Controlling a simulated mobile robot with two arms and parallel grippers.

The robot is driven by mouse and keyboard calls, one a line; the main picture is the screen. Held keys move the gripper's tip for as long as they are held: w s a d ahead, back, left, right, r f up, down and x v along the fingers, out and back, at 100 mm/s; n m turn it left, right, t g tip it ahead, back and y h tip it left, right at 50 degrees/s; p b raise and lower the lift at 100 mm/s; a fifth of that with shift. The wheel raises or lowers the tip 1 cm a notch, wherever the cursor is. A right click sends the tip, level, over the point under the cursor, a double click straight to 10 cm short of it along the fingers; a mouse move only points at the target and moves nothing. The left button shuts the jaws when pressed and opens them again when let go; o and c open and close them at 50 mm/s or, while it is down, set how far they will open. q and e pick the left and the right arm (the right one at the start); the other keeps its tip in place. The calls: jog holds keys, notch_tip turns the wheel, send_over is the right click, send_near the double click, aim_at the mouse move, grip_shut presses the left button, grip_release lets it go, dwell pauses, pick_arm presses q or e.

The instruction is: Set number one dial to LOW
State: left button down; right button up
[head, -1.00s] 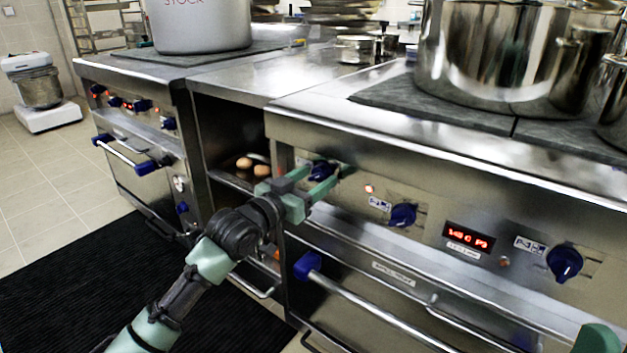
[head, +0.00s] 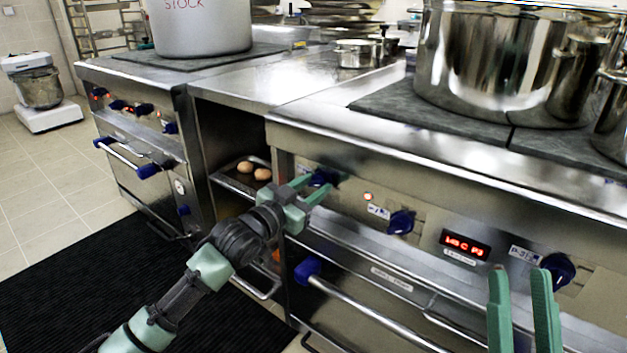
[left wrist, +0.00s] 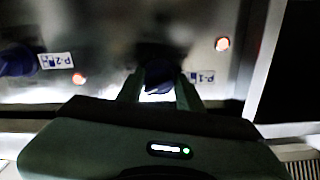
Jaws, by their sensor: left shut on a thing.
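The number one dial, a blue knob (head: 322,177), is on the steel front panel near its left end. In the left wrist view the dial (left wrist: 158,76) sits between my fingers beside the P-1 label (left wrist: 200,77). My left gripper (head: 316,187) is shut on this dial; it also shows in the left wrist view (left wrist: 158,92). I cannot read the dial's pointer or a LOW mark. My right gripper (head: 519,272) is open and empty, in front of the panel at lower right.
The second blue dial (head: 401,222) and third blue dial (head: 558,270) are farther right, with a red display (head: 466,244) between them. An oven handle (head: 375,312) runs below. A large steel pot (head: 490,60) stands on the cooktop. Buns (head: 246,167) lie in the open shelf.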

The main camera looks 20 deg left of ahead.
pick_arm(q)
jog(key=shift+r+m+p, duration=0.15)
jog(key=shift+m+p, duration=0.75)
jog(key=shift+p, duration=0.05)
jog(key=shift+m+p, duration=0.9)
jog(key=shift+p, duration=0.05)
pick_arm(e)
jog(key=w+d+f+g+h, duration=0.1)
jog(key=w+f+g+h, duration=0.25)
jog(key=f+g, duration=0.95)
pick_arm(q)
jog(key=shift+m+p, duration=1.05)
jog(key=shift+m, duration=0.15)
jog(key=m+p, duration=0.1)
jog(key=m, duration=0.1)
jog(key=shift+m+p, duration=0.3)
jog(key=shift+p, duration=0.05)
pick_arm(e)
jog(key=s+d+f+g+h, duration=0.1)
jog(key=s+d+f+g, duration=0.1)
jog(key=s+f, duration=0.3)
jog(key=s+d+f+g+h, duration=0.1)
jog(key=s+d+f+g, duration=0.1)
jog(key=s+f+g, duration=0.2)
jog(key=s+d+f+m+g+h, duration=0.1)
jog(key=s+d+f+g, duration=0.1)
jog(key=s+f, duration=0.4)
jog(key=shift+f+g, duration=0.4)
jog(key=shift+f, duration=0.45)
jog(key=shift+s+d, duration=0.1)
